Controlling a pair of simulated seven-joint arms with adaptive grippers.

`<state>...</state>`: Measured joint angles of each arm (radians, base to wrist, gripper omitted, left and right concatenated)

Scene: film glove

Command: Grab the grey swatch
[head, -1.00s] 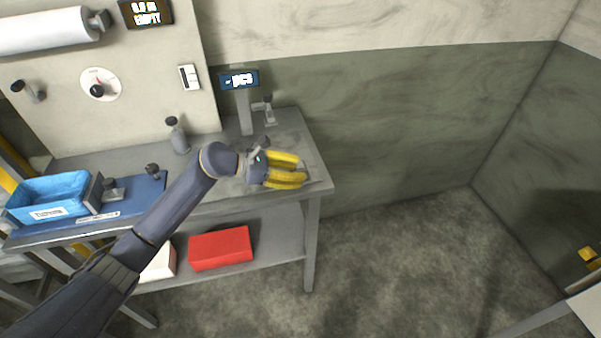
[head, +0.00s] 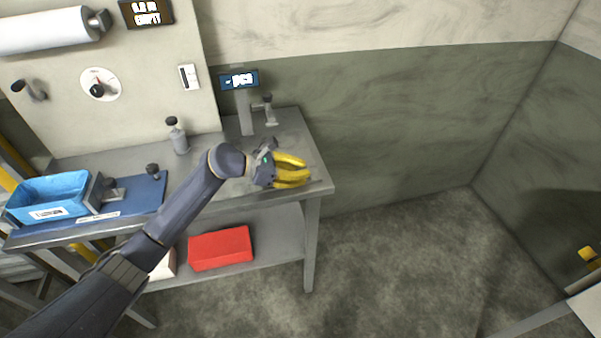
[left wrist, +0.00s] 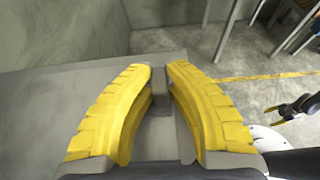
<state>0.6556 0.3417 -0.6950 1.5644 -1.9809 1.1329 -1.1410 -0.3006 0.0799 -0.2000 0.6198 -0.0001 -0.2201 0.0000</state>
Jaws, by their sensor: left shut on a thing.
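My left gripper (head: 308,172) is over the right end of the grey workbench (head: 225,205), its yellow fingers pointing right. In the left wrist view the fingers (left wrist: 159,82) have converged on a small grey block-like piece, the grey swatch (left wrist: 160,88). The fingertips hide part of it, and its grey is close to that of the bench top behind it. In the head view I cannot make the swatch out clearly. In the left wrist view a dark gripper with a yellow tip, seemingly my right one (left wrist: 288,109), is at the right edge; its opening is unclear.
A post with a small display (head: 239,80) rises behind my gripper. A red box (head: 220,248) lies on the lower shelf. The floor right of the bench is clear.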

